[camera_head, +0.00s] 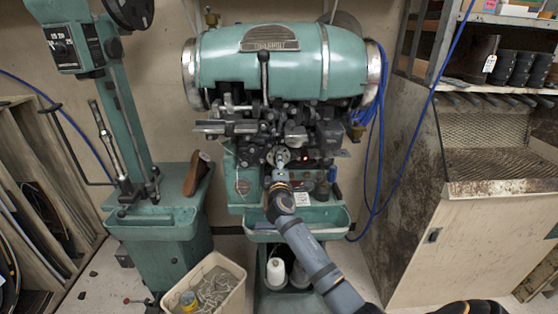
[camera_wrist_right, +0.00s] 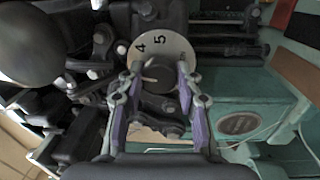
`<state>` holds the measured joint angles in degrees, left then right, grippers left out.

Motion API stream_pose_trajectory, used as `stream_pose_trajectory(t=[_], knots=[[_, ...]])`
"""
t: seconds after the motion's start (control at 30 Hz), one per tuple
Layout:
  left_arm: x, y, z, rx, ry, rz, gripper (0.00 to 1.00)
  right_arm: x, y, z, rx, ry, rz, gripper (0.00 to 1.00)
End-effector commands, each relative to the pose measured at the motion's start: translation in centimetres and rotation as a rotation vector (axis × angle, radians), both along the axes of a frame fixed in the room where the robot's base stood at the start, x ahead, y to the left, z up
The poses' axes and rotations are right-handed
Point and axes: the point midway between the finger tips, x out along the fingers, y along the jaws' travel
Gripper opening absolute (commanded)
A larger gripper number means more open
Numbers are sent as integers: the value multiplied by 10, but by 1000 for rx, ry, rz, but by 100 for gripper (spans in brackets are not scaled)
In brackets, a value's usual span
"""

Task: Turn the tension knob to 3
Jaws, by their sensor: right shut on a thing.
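The tension knob (camera_wrist_right: 166,77) is a small dark round knob in front of a white dial disc (camera_wrist_right: 172,48) in the right wrist view. The numbers 4 and 5 show on the upper part of the disc; the rest is covered by the fingers and knob. My right gripper (camera_wrist_right: 158,84) has one finger on each side of the knob and is shut on it. A small light mark shows by the knob's left side; which number it points to I cannot tell. In the head view my right gripper (camera_head: 281,165) reaches the machine's front, in front of the pale dial (camera_head: 271,156).
The green stitching machine (camera_head: 275,65) has metal levers and linkages around the dial. A green tray (camera_head: 335,218) sits below. A second green machine (camera_head: 170,215) stands left, a bin (camera_head: 232,300) on the floor, and a worn cabinet (camera_head: 470,235) right. Blue hoses hang nearby.

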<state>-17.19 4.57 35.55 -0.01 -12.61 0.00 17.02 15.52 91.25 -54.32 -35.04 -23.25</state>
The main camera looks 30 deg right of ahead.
Motion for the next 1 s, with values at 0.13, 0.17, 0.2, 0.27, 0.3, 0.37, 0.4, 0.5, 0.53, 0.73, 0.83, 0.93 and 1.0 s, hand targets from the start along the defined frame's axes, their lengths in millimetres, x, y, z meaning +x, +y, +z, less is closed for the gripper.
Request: stream_pose_trajectory(t=[0.13,0.17,0.2,0.27,0.3,0.37,0.4,0.5,0.53,0.73,0.83,0.93,1.0], knots=[[0,0,8,0,0,0,40,0,0,2,-75,47,0,3],[0,0,9,0,0,0,40,0,0,1,-88,55,0,3],[0,0,10,0,0,0,40,0,0,1,-105,65,0,3],[0,0,11,0,0,0,40,0,0,1,-125,78,1,3],[0,0,12,0,0,0,40,0,0,1,-137,85,1,3],[0,0,13,0,0,0,40,0,0,1,-151,94,1,3],[0,0,13,0,0,0,40,0,0,1,-160,98,1,3],[0,0,14,0,0,0,40,0,0,0,-173,107,1,3],[0,0,14,0,0,0,40,0,0,0,-176,108,1,3],[0,0,14,0,0,0,40,0,0,0,-184,113,0,3],[0,0,14,0,0,0,40,0,0,0,-184,113,0,3],[0,0,14,0,0,0,40,0,0,0,-183,112,0,3],[0,0,14,0,0,0,40,0,0,0,-183,112,0,37]])
